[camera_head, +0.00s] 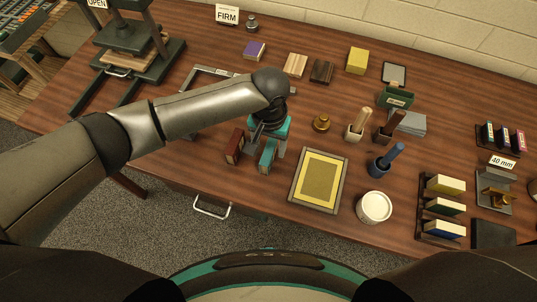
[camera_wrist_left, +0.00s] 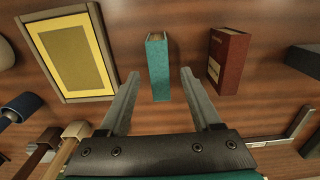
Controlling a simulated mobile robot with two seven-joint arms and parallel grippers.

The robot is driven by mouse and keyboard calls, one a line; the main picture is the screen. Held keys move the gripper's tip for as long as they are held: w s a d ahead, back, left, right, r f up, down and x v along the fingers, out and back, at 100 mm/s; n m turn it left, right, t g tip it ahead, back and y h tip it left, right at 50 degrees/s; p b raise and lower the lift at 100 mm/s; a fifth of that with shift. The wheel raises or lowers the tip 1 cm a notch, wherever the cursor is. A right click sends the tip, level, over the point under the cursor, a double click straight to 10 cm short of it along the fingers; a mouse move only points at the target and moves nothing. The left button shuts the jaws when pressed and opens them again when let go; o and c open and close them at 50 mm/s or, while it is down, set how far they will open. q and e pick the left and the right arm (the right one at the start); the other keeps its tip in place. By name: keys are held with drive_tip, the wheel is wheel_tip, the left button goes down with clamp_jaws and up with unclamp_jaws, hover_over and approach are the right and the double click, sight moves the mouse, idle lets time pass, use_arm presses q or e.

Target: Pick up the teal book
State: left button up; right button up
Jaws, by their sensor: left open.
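The teal book (camera_head: 267,155) stands upright near the front edge of the wooden table, partly hidden by my left gripper (camera_head: 270,136) in the head view. In the left wrist view the teal book (camera_wrist_left: 158,68) lies between and just beyond the spread fingertips of my left gripper (camera_wrist_left: 160,76). The gripper is open and empty, with a gap on each side of the book. A dark red book (camera_head: 234,146) stands close beside it; it also shows in the left wrist view (camera_wrist_left: 228,60). My right gripper is not in view.
A yellow framed panel (camera_head: 319,179) lies to the right of the teal book, with a white tub (camera_head: 374,207) beyond it. The table's front edge is close by.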

use_arm(q)
drive_tip(key=shift+f, duration=1.4)
drive_tip(key=shift+c, duration=0.3)
clamp_jaws()
